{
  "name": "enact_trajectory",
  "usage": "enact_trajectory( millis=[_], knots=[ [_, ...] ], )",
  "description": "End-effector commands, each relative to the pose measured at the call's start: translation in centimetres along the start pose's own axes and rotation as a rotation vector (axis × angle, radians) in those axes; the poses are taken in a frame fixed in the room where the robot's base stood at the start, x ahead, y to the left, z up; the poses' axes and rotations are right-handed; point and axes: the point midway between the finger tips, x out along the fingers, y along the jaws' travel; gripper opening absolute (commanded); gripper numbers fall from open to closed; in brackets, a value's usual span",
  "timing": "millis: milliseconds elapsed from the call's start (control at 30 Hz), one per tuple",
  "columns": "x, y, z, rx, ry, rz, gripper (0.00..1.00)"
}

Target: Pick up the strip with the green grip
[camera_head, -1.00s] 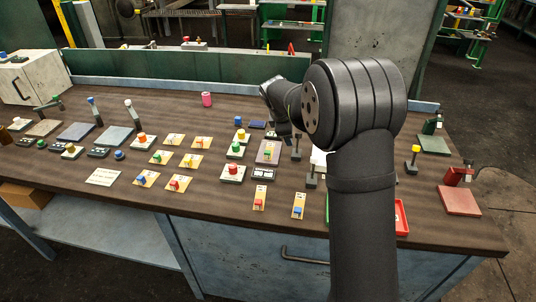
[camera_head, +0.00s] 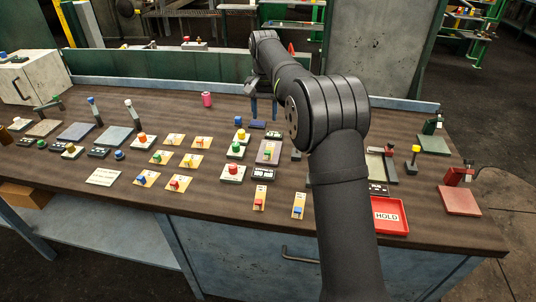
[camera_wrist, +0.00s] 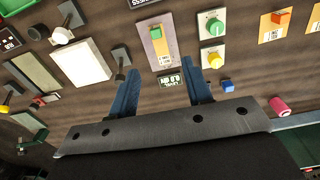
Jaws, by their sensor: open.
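A pale yellow strip with a green grip (camera_head: 267,155) lies on a mauve-grey plate in the middle of the bench. It also shows at the top of the wrist view (camera_wrist: 156,33). Another yellow card with a green piece (camera_head: 161,158) lies further left among similar cards. My gripper (camera_head: 264,112) is open and empty, its two blue fingers pointing down behind the plate in the head view. In the wrist view, the open fingers (camera_wrist: 158,66) point toward the plate, apart from the strip.
A small dark label (camera_wrist: 173,81) lies between the fingers in the wrist view. Knobs on white bases (camera_wrist: 213,54) stand beside the plate. A white block (camera_wrist: 80,62) and a small post (camera_wrist: 121,58) stand on its other side. A red HOLD tray (camera_head: 389,217) is at the front right.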

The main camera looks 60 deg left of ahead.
Motion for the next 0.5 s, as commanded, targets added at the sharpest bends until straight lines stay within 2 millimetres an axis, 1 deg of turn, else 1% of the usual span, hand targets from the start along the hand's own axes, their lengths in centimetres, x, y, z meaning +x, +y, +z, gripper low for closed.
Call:
enact_trajectory(
  millis=[33, 100, 300, 400, 500],
  knots=[
    [1.1, 0.1, 0.1, -0.001, -0.005, 0.002, 0.45],
    [2.7, 0.1, 0.1, -0.001, -0.006, 0.003, 0.45],
    [7.1, 0.1, 0.1, -0.002, -0.004, 0.003, 0.45],
    [9.0, 0.1, 0.1, -0.003, -0.003, 0.002, 0.45],
    [10.2, 0.1, 0.0, -0.003, -0.001, 0.002, 0.45]
  ],
)
